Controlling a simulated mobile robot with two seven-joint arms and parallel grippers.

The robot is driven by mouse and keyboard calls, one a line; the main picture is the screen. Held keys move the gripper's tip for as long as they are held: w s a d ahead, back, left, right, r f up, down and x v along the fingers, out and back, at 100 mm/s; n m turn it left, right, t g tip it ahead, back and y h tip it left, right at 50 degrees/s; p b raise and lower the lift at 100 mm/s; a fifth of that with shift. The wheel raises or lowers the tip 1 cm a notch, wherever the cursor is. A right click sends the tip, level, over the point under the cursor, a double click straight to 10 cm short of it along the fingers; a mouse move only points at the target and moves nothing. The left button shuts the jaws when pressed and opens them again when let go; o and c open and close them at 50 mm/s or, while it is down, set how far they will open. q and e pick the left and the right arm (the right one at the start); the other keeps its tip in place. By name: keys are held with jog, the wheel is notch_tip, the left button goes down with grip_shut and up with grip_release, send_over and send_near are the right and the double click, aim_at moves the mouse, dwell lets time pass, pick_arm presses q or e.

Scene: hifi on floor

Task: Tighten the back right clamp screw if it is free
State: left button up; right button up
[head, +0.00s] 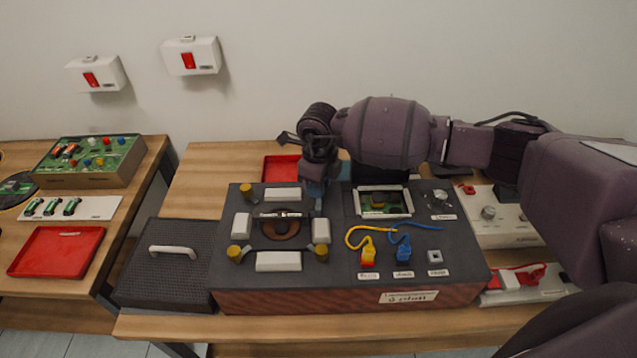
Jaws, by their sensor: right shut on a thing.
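The dark-topped hi-fi unit (345,290) stands open on the table. On its left half, white blocks surround a brown ring-shaped part (280,229). Yellow clamp screws show at the back left (247,191), front left (235,253) and front right (321,252). My right gripper (316,194) reaches down over the back right corner of this group and is shut. It hides the back right clamp screw, which sits where the fingers close; how far the screw is turned in cannot be seen. My left gripper is out of view.
A dark perforated cover (140,280) with a white handle lies left of the unit. Yellow and blue cables (400,237) and a framed green board (383,201) are on the unit's right half. A red tray (280,168) lies behind it. White boxes stand at right.

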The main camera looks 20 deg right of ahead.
jog(key=m, duration=0.3)
jog(key=shift+m, duration=0.4)
jog(key=m+p, duration=0.1)
jog(key=m, duration=0.3)
jog(key=shift+m, duration=0.4)
jog(key=o, duration=0.9)
jog(key=shift+r, duration=0.1)
